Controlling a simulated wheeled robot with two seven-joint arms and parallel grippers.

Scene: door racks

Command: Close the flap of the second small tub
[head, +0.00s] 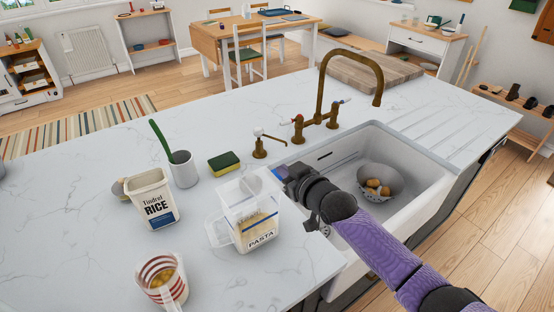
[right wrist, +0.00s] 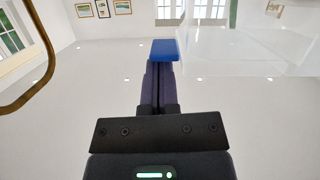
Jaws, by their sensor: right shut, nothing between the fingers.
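The clear pasta tub (head: 262,240) stands on the white worktop, left of the sink, with pale pasta inside. Its see-through flap (head: 240,188) appears raised at the top; its exact angle is hard to tell. The white rice tub (head: 157,205) stands further left; whether its top is open is unclear. My right gripper (head: 280,172) is shut and empty, close beside the upper right of the pasta tub's flap. Contact cannot be told. In the right wrist view the shut fingers (right wrist: 163,52) end in blue, with clear plastic (right wrist: 245,45) just to their right. My left gripper is out of view.
A striped mug (head: 162,283) stands at the front left. A grey cup (head: 183,170) with a green-handled tool, a sponge (head: 224,163) and a soap dispenser (head: 260,148) stand behind the tubs. The brass tap (head: 320,100) and sink (head: 410,165) with a colander (head: 380,183) are to the right.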

